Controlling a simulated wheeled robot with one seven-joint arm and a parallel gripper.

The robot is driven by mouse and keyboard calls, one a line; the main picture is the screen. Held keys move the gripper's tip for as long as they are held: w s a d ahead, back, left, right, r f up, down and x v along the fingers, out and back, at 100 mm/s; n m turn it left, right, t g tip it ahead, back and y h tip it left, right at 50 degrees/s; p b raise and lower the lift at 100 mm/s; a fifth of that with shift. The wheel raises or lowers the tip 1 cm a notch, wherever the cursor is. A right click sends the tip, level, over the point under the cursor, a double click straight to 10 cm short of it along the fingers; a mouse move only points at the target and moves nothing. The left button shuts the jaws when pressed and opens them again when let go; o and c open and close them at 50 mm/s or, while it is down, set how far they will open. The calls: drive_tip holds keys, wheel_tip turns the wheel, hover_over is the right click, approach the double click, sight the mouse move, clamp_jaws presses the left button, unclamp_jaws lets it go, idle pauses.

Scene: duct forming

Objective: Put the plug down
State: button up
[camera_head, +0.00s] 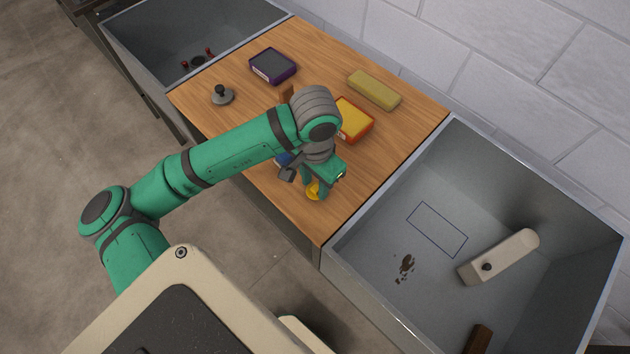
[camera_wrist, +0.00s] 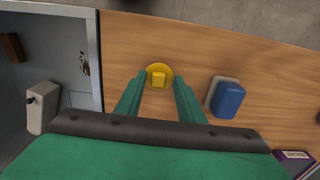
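A yellow round plug-like piece with a square knob (camera_head: 313,190) is at the front part of the wooden counter (camera_head: 250,120), beneath my gripper. In the wrist view this yellow piece (camera_wrist: 158,70) appears to lie on the wood, just beyond and between my fingertips. My gripper (camera_wrist: 160,84) is open, with a finger on each side and a gap to the knob. In the head view my gripper (camera_head: 316,186) partly covers the yellow piece. A grey disc with a dark knob (camera_head: 222,97), also plug-like, stands at the counter's left.
A blue block on a grey base (camera_wrist: 228,97) lies beside the yellow piece. A purple box (camera_head: 272,66), yellow sponge-like block (camera_head: 374,90) and orange-yellow box (camera_head: 353,120) lie farther back. The right basin (camera_head: 385,225) holds a beige piece (camera_head: 500,257); the left basin (camera_head: 160,45) has red-marked fittings.

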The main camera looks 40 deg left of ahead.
sight(315, 186)
wheel_tip(315, 186, up, 12)
drive_tip(key=shift+r, duration=0.15)
idle(0.5)
drive_tip(key=shift+w, duration=0.1)
idle(0.4)
